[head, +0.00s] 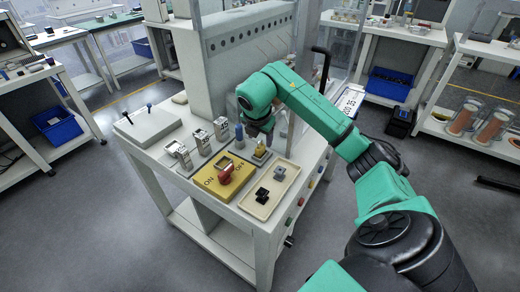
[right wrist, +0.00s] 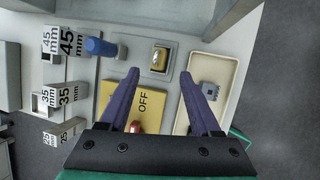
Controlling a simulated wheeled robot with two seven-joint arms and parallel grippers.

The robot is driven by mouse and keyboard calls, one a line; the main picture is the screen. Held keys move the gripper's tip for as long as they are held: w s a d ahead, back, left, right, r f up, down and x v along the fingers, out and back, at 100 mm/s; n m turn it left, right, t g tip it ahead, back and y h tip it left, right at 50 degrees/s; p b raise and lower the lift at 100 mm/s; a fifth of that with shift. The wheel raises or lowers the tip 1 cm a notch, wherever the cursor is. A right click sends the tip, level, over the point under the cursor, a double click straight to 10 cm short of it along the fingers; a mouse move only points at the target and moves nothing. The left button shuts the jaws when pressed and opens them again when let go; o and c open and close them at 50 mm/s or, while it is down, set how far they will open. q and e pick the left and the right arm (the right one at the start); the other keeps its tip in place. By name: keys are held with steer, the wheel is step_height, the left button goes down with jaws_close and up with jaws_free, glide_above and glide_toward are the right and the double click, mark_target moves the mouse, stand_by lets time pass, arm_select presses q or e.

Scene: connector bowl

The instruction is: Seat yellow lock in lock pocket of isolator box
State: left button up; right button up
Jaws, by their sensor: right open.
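The yellow lock (head: 261,147) stands on a small grey pad (head: 256,157) near the back of the table. In the right wrist view the lock (right wrist: 159,58) shows from above, just beyond and between the fingertips. My right gripper (head: 262,136) is over the lock; in the right wrist view its jaws (right wrist: 159,74) are spread, with nothing held. The isolator box (head: 207,183) is a yellow plate marked ON and OFF, with a red handle (head: 225,175) and a grey frame on top. In the right wrist view the box (right wrist: 148,102) lies partly behind the fingers. My left gripper is out of view.
A blue-topped item (head: 239,132) stands left of the lock. Silver size-marked blocks (head: 180,153) line the left. A white panel (head: 250,60) rises behind.

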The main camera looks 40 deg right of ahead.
mark_target(261, 147)
steer(key=p+x, duration=0.1)
steer(key=x, duration=0.4)
steer(key=shift+w+d+f+p, duration=0.15)
steer(key=shift+w+d+p, duration=0.05)
steer(key=shift+w+p, duration=0.1)
steer(key=shift+d+f, duration=0.1)
steer(key=shift+f, duration=0.2)
jaws_close()
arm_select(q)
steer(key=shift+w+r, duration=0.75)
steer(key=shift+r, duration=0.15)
